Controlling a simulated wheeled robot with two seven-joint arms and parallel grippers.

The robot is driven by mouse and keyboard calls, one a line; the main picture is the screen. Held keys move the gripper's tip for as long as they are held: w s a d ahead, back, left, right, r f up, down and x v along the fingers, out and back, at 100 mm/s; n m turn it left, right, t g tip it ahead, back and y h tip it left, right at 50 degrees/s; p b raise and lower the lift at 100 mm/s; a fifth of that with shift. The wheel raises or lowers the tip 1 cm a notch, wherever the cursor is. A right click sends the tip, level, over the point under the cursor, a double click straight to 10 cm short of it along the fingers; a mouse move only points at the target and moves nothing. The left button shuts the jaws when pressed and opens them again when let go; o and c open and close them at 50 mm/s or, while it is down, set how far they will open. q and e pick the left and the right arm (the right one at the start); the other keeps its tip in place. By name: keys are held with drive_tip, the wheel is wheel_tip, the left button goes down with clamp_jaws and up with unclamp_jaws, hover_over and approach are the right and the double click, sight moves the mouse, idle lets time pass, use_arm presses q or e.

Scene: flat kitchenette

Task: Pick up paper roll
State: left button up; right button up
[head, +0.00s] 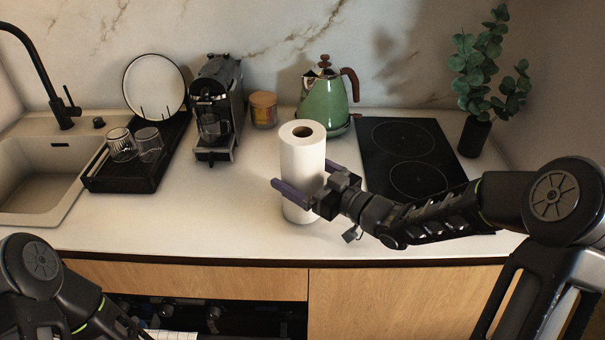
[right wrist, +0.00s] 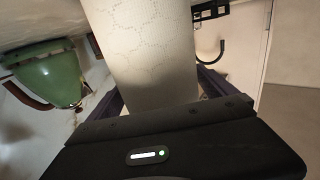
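The white paper roll (head: 303,158) stands upright on the counter in front of the green kettle. In the right wrist view the paper roll (right wrist: 145,50) fills the upper middle, with a patterned surface. My right gripper (head: 304,178) reaches in from the right, with its purple fingers on either side of the roll's lower half. In the right wrist view the fingers lie close along both sides of the roll; I cannot tell whether they press on it. My left arm shows at the lower left, but its gripper is out of view.
The green kettle (head: 324,100) and a candle jar (head: 263,109) stand behind the roll. A black hob (head: 372,169) lies to the right. A coffee machine (head: 217,105), a black rack (head: 120,176) with glasses and a sink (head: 38,172) are left. The counter left of the roll is clear.

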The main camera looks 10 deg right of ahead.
sight(300, 136)
drive_tip(key=c, duration=1.2)
wheel_tip(300, 136, up, 10)
idle(0.6)
